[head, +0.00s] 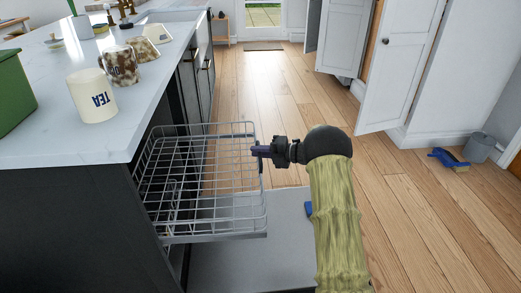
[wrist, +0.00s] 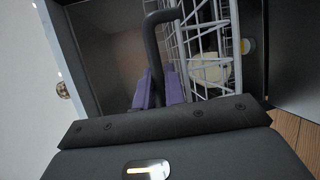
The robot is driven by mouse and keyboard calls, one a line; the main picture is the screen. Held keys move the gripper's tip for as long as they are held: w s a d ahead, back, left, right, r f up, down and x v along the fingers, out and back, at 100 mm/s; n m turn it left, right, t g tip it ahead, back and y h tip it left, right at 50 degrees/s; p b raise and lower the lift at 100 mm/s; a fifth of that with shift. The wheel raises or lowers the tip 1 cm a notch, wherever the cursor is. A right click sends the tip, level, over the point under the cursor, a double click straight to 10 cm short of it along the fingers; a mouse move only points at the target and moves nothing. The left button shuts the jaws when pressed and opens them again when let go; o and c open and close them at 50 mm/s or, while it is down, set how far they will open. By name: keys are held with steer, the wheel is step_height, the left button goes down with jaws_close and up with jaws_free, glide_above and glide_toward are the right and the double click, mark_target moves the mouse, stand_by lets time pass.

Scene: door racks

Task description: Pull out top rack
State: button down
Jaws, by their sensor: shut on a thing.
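The top rack (head: 165,215), a silver wire basket, sticks out of the dishwasher under the counter at the left of the head view. It looks empty there. In the wrist view its white wires (wrist: 197,50) run up the right of the middle. My gripper (head: 256,152) is at the rack's right-hand front edge. Its purple fingers (wrist: 158,92) are shut around a dark curved handle (wrist: 150,45) on that edge. The fingertips are partly hidden by the wrist body in the wrist view.
The open dishwasher door (head: 240,265) lies flat below the rack. A pale round item (wrist: 209,70) shows behind the wires.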

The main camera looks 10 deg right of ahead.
steer(key=shift+d, duration=0.35)
steer(key=c, duration=1.5)
jaws_free()
steer(key=p+v, duration=0.4)
steer(key=v, duration=1.3)
steer(key=shift+s+d+r, duration=0.1)
steer(key=shift+d+r, duration=0.05)
